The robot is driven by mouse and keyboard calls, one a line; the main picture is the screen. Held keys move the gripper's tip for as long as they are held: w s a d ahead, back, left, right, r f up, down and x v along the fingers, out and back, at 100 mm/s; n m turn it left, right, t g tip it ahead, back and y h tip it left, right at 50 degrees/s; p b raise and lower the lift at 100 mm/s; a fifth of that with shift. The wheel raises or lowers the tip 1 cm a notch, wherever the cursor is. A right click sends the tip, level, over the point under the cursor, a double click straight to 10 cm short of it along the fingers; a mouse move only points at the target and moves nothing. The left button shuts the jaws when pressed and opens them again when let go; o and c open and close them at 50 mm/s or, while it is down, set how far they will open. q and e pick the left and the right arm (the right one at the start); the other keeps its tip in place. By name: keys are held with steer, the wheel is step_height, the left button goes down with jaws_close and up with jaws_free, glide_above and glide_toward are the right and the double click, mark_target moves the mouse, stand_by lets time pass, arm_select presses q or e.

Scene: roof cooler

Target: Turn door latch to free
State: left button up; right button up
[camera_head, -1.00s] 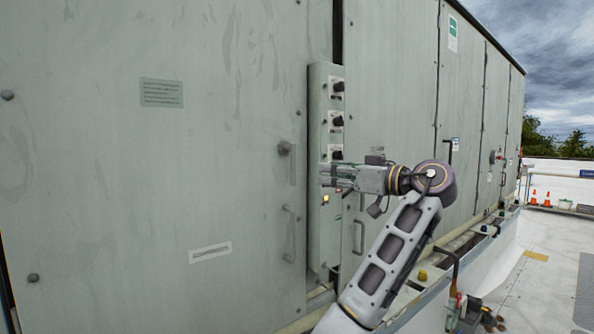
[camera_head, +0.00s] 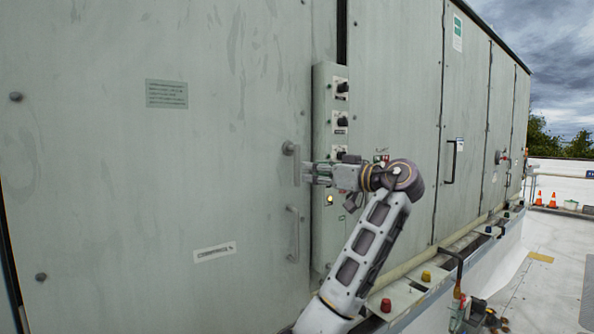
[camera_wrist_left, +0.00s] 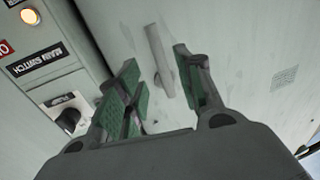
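The door latch (camera_head: 296,165) is a grey lever hanging straight down from a round pivot on the large left door panel. My left gripper (camera_head: 308,174) is level with the lever, at its right side in the head view. In the left wrist view the two green-padded fingers (camera_wrist_left: 160,88) stand apart, and the latch lever (camera_wrist_left: 158,55) shows in the gap between them. Nothing is clamped, and I cannot tell how deep the lever sits between the pads. My right gripper is not in view.
A fixed pull handle (camera_head: 293,233) sits on the door below the latch. A narrow control box (camera_head: 331,100) with several black knobs and a lit lamp (camera_wrist_left: 30,16) stands right beside the door edge. A ledge with red and yellow knobs (camera_head: 386,305) runs along the cabinet base.

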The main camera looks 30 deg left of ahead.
mark_target(299, 170)
arm_select(q)
steer(key=shift+w+a, duration=0.25)
steer(key=shift+a, duration=0.9)
steer(key=shift+w+a, duration=0.2)
steer(key=shift+a, duration=1)
steer(key=shift+w+a, duration=0.25)
steer(key=shift+a, duration=0.9)
jaws_close()
